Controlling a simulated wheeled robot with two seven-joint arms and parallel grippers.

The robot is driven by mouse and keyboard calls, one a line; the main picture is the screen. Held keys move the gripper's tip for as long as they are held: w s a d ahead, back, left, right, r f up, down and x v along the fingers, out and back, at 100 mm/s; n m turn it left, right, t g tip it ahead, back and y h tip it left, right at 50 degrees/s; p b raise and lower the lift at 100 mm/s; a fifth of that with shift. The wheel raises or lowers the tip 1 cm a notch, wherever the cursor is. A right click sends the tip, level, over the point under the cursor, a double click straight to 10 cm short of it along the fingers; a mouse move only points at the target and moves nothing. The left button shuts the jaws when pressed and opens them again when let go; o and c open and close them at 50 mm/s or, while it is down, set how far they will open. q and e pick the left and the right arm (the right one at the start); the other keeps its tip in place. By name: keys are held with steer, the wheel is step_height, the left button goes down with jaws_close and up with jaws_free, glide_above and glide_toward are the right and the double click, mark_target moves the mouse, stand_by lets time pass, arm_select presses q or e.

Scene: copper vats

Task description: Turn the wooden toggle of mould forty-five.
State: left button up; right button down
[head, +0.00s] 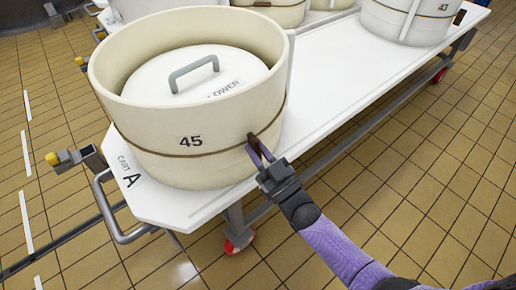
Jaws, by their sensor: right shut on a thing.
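Mould 45 (190,165) is a round cream tub with a dark cord around it, standing at the near left end of a white cart top. Its wooden toggle (253,139) is a small dark brown piece on the tub's right side, on the cord. My right gripper (260,152) comes in from the lower right and is shut on the toggle, with its fingers at the tub's wall. The fingers and wall hide part of the toggle. My left gripper is out of view.
A white lid marked LOWER, with a grey handle (194,71), sits inside mould 45. Mould 43 (410,22) and other tubs stand farther back on the cart (330,85). The cart has a grey push handle (104,205) at its left end. Tiled floor lies clear at right.

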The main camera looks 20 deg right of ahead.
steer(key=shift+m+h, duration=0.3)
steer(key=shift+m, duration=0.8)
steer(key=c, duration=0.6)
jaws_free()
steer(key=p+v, duration=0.1)
steer(key=v, duration=0.9)
steer(key=shift+a+f+p, duration=0.1)
steer(key=shift+a+p, duration=0.05)
steer(key=shift+p, duration=0.15)
